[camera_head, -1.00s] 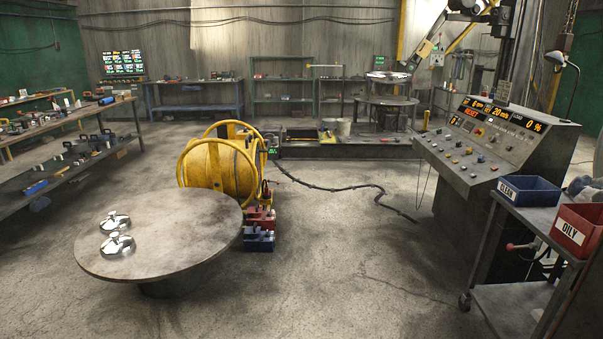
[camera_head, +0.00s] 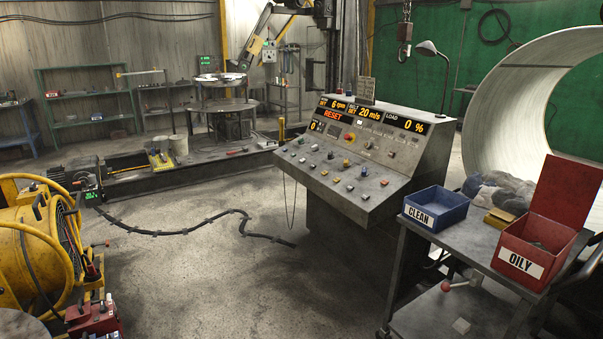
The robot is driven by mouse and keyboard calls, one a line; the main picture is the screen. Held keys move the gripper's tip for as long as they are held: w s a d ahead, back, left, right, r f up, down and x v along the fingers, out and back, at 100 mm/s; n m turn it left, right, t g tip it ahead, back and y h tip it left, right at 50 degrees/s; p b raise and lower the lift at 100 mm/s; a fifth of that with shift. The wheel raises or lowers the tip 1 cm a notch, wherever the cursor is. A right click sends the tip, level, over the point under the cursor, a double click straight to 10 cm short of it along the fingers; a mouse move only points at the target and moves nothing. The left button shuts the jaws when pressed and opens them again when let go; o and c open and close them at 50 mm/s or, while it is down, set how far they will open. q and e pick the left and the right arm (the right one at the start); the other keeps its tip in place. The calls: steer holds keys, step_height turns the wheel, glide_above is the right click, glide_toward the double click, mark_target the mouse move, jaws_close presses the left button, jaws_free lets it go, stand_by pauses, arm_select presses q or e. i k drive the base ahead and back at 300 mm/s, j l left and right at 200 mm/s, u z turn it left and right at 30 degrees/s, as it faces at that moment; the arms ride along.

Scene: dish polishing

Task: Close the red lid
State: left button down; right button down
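The red lid (camera_head: 570,192) stands raised, hinged at the back of the red bin labelled OILY (camera_head: 522,264). The bin's top is open and its inside is partly visible. The bin sits on the top of a grey metal cart (camera_head: 462,250) at the lower right. Neither of my grippers shows in the head view.
A blue bin labelled CLEAN (camera_head: 436,208) and a pile of grey rags (camera_head: 498,190) share the cart top. A control console (camera_head: 360,160) stands left of the cart.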

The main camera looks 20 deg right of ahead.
mark_target(565, 193)
steer(key=i+l+z, duration=0.15)
steer(key=i+z, duration=0.65)
steer(key=z, duration=0.15)
steer(key=i+j+z, duration=0.15)
steer(key=i+z, duration=0.3)
